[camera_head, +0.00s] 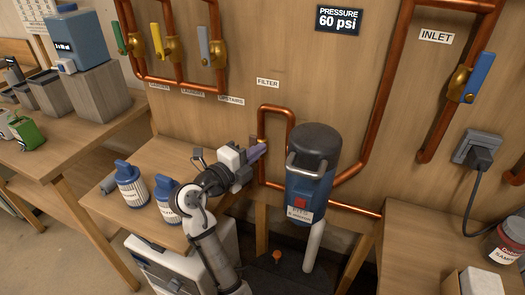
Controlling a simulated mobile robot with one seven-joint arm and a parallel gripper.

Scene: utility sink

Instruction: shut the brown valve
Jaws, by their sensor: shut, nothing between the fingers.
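I cannot make out a valve with a brown handle in the head view. My gripper (254,153) is shut and holds nothing. It is beside the copper pipe loop (275,108) under the FILTER label, left of the blue and dark pump unit (308,180). A purple-grey piece shows at its tip, and I cannot tell if it is a finger or a handle. Lever valves with green (118,34), yellow (155,42) and grey (203,45) handles sit at the upper left. A blue-handled valve (478,77) is at the INLET pipe.
Two blue-capped white bottles (131,184) stand on the low wooden bench (105,200) left of my arm. A small orange knob (277,256) is low in the dark area below the pump. A plug with cord (480,155) and a jar (505,240) are at the right.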

